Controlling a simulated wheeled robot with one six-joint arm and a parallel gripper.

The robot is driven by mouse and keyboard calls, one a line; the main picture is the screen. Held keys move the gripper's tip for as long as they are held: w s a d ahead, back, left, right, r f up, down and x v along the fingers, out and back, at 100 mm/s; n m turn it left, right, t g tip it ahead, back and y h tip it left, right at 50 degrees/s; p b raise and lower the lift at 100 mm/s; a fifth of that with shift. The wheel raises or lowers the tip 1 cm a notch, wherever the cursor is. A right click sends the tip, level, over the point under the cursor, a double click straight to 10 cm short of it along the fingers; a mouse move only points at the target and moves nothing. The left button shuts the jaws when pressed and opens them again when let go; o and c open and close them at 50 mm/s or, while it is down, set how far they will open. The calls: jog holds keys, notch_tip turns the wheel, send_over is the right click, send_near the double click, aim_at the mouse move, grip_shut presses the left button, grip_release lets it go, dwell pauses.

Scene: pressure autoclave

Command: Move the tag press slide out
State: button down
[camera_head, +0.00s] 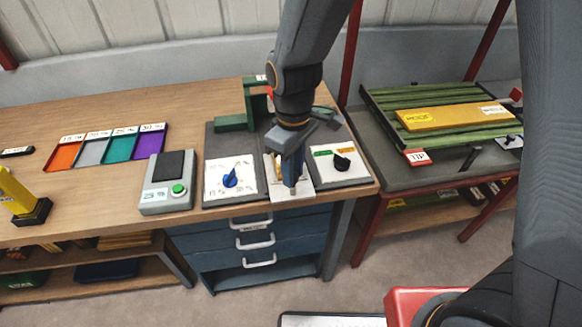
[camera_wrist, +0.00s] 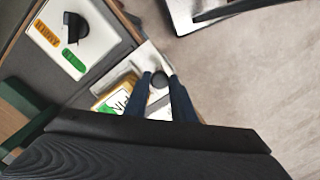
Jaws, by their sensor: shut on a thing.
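The tag press slide (camera_head: 293,194) is a pale plate at the table's front edge, between two dial panels. In the wrist view the pale slide (camera_wrist: 150,54) carries a dark round knob (camera_wrist: 160,79). My gripper (camera_head: 292,190) points down at the slide's front part. In the wrist view my gripper's blue fingers (camera_wrist: 163,82) are on both sides of the knob, shut on it. The green press frame (camera_head: 236,118) stands behind, partly hidden by my arm. A white and green tag with lettering (camera_wrist: 113,103) lies beside the fingers.
A blue dial panel (camera_head: 231,180) is left of the slide, and a black dial panel (camera_head: 339,163) is right. A scale with a green button (camera_head: 168,186) and colored trays (camera_head: 105,144) stand further left. Drawers (camera_head: 255,250) are below.

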jog(key=shift+s, duration=0.2)
jog(key=c, duration=1.5)
grip_release()
jog(key=shift+s+a, duration=0.1)
jog(key=shift+s, duration=0.05)
jog(key=shift+r, duration=0.1)
jog(key=shift+w+r, duration=0.2)
jog(key=shift+r, duration=0.05)
jog(key=shift+s+r+b, duration=0.1)
jog(key=shift+r+b, duration=0.75)
jog(key=shift+r, duration=2.75)
